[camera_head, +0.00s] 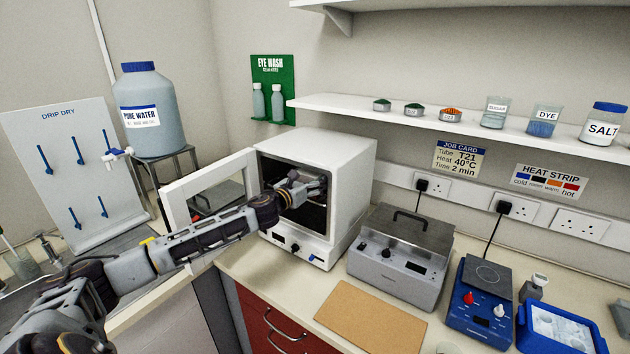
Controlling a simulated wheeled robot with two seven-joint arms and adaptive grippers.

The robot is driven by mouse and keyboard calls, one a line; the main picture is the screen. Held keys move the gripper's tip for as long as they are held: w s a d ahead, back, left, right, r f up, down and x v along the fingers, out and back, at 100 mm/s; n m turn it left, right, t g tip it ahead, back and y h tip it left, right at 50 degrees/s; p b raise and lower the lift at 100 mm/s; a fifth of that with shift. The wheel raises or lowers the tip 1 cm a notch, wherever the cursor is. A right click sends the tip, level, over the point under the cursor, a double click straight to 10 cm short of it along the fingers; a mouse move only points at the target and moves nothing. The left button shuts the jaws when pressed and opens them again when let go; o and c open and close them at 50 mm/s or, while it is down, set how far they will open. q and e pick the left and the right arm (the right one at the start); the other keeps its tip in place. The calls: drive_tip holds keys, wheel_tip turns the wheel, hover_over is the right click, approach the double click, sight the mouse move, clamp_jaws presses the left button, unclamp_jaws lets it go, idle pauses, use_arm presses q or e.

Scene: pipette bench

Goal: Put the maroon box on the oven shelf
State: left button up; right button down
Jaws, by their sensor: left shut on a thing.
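The white oven (345,165) stands on the bench at the back, with its framed door (180,207) swung open to the left. My left arm reaches in from the left, past the door. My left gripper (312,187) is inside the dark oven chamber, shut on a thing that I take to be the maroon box. I cannot make out the box itself; the gripper and the chamber's dark interior hide it. The oven shelf cannot be made out clearly either. My right gripper is not in view.
A grey lidded bath (400,262) stands right of the oven, then a blue hotplate (482,305) and a blue tray (560,335). A tan mat (370,314) lies bare in front. A wall shelf (350,108) runs above. A water bottle (150,110) stands on the left.

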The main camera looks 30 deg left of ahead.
use_arm(q)
drive_tip(key=shift+w+d+r, duration=0.1)
drive_tip(key=shift+w+d, duration=0.05)
drive_tip(key=shift+w, duration=0.75)
drive_tip(key=shift+f+p, duration=0.3)
drive_tip(key=shift+f, duration=0.45)
drive_tip(key=shift+f, duration=0.2)
drive_tip(key=o, duration=1.2)
drive_tip(key=shift+r, duration=0.15)
